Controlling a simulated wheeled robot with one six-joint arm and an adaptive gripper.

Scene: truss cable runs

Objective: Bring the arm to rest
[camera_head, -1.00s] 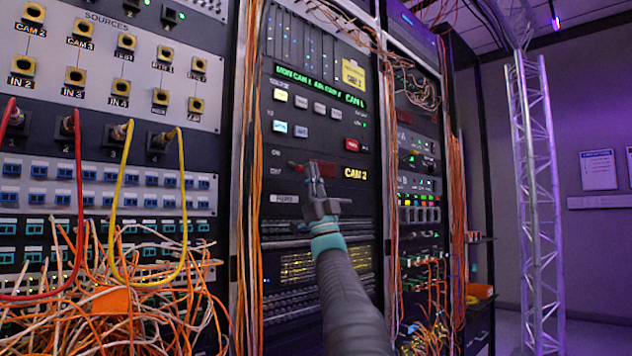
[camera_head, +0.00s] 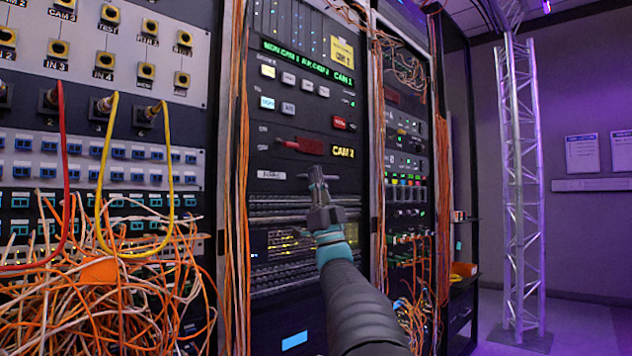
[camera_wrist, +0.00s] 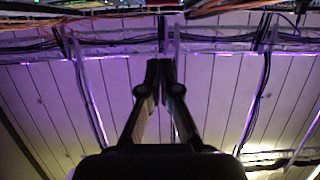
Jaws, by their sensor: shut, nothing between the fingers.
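My gripper (camera_head: 317,178) is in front of the middle rack, below the red lever (camera_head: 306,146) on the black switcher panel (camera_head: 345,108). Its fingers point up and are shut with nothing between them. The lever is clear of the fingertips. In the wrist view my gripper (camera_wrist: 160,75) also shows shut, with the ceiling and its cables beyond. My arm reaches in from the bottom of the head view.
Orange cables (camera_head: 238,200) hang along the rack edge at left. A tangle of orange and white cables (camera_head: 110,290) bulges out at lower left, below red and yellow patch leads (camera_head: 97,200). A truss column (camera_head: 520,180) stands at right, with open floor near it.

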